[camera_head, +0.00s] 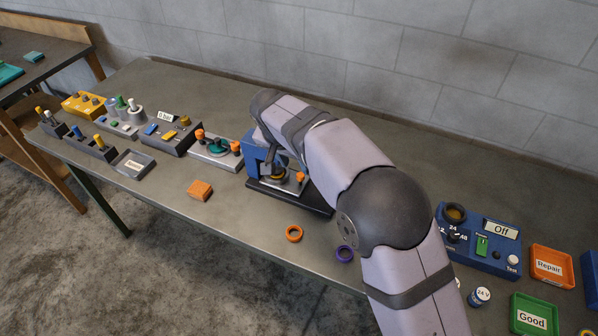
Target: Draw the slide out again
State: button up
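A blue fixture (256,167) stands on a dark base plate (312,204) near the middle of the table. A silver part with a yellow-orange ring (275,179) and a small orange knob (299,177) sits at its front. I cannot make out for sure which part is the slide. My arm comes in from the lower right and bends down over the fixture. My gripper (277,163) is at the fixture, mostly hidden by the arm and the blue body. Its fingertips and any hold are too small to tell.
An orange block (200,191), an orange ring (293,233) and a purple ring (345,254) lie near the front edge. A grey plate with orange knobs (215,151) stands left of the fixture. A blue control box (478,243), a Repair tray (566,280) and a Good tray (516,325) are right.

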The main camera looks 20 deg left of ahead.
aim_at(301, 175)
jog(key=shift+p+x, duration=0.9)
jog(key=shift+x, duration=2.45)
jog(key=shift+d, duration=0.1)
grip_shut()
